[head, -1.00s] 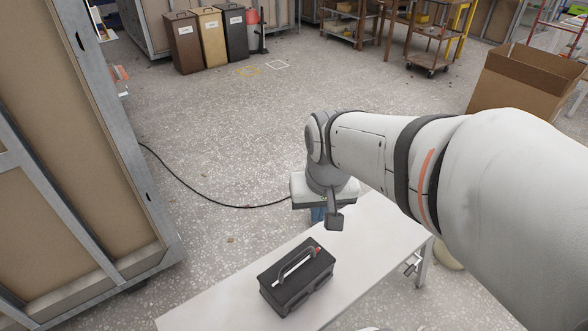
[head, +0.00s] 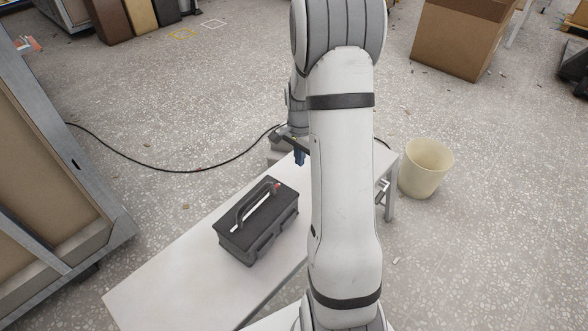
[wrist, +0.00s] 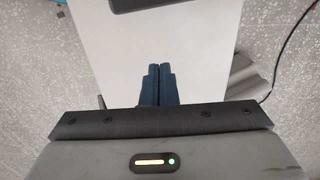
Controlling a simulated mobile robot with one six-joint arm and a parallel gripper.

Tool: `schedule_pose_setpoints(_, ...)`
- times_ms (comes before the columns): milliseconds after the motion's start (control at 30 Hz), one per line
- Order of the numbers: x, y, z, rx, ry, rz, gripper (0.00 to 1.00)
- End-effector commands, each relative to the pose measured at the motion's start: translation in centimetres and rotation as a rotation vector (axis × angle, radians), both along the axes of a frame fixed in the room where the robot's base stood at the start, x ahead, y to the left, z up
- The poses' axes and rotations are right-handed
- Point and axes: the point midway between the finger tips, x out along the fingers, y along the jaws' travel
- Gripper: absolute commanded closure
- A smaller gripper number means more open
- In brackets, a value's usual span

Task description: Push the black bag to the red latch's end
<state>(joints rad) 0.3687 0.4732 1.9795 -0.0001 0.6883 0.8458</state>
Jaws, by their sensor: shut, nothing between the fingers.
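The black bag (head: 262,240) is box-shaped with a grey carry handle on top. It stands upright on the white bench (head: 165,283). A small red latch (head: 277,187) is on its top, at the far right end near the handle. In the wrist view only an edge of the bag (wrist: 150,4) shows at the top. My gripper (head: 299,158) has blue fingers and hangs past the bag's red-latch end, apart from it. In the wrist view the fingers (wrist: 158,68) are together and empty over the white surface. My arm hides part of the bench.
A cream bin (head: 426,168) stands on the floor right of the bench. A cardboard box (head: 455,40) is behind it. A black cable (head: 160,169) runs across the floor. A framed panel (head: 45,190) stands at left. The bench's near left part is bare.

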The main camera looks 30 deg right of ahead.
Motion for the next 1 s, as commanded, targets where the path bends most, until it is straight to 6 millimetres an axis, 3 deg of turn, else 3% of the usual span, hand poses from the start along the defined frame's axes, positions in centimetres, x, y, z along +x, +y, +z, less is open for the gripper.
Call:
schedule_pose_setpoints(400, -0.2, 0.0, -9.0, 0.001, 0.005, 0.002, 1.00)
schedule_pose_setpoints(700, -1.3, 3.4, -8.5, 0.000, 0.000, 0.003, 1.00)
schedule_pose_setpoints(1000, -1.5, 3.7, -8.4, 0.001, 0.000, 0.001, 1.00)
